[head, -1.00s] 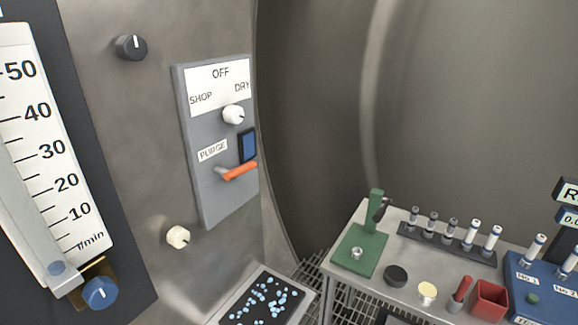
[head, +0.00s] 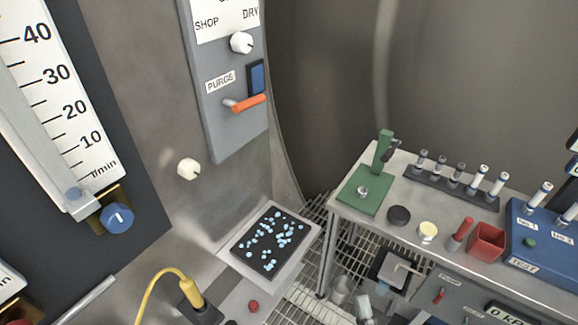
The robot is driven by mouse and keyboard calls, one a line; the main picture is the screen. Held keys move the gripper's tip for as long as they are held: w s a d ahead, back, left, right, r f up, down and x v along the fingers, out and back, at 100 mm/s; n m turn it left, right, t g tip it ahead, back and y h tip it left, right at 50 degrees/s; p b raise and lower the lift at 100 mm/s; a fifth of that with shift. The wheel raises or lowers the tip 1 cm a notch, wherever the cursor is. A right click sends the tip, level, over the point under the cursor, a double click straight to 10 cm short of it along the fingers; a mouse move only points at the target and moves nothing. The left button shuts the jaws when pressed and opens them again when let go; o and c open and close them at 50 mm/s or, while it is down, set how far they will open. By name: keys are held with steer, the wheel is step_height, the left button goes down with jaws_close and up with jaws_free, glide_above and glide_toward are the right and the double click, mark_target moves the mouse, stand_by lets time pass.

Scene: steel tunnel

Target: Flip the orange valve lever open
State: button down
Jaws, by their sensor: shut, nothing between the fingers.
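The orange valve lever (head: 248,103) is on the grey wall panel (head: 225,135), below the PURGE label (head: 220,82) and a dark blue rectangle (head: 256,77). The lever lies nearly horizontal, pointing right and slightly up from its pale pivot at the left. Nothing touches it. My gripper is not in the head view, so its place relative to the lever is not shown.
A white knob (head: 241,42) sits above the lever; another white knob (head: 188,169) is on the wall below left. A flowmeter with a blue knob (head: 117,216) is at left. A tray of pale blue beads (head: 291,262) juts out below. A workbench (head: 375,227) stands right.

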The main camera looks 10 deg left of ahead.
steer(key=w+a+r+n+g+y, duration=0.3)
steer(key=w+a+r+n+y, duration=0.45)
steer(key=n, duration=0.35)
steer(key=n+g+y, duration=0.4)
steer(key=n+g, duration=0.4)
steer(key=n, duration=0.6)
glide_toward(261, 102)
steer(key=w+a, duration=0.2)
steer(key=a, duration=0.4)
steer(key=shift+w+a+r, duration=0.1)
steer(key=shift+r, duration=0.5)
steer(key=shift+w+a+r, duration=0.1)
steer(key=shift+w+r, duration=0.05)
steer(key=shift+r, duration=0.45)
steer(key=shift+w+r, duration=0.25)
steer(key=shift+r, duration=0.6)
steer(key=shift+f, duration=0.1)
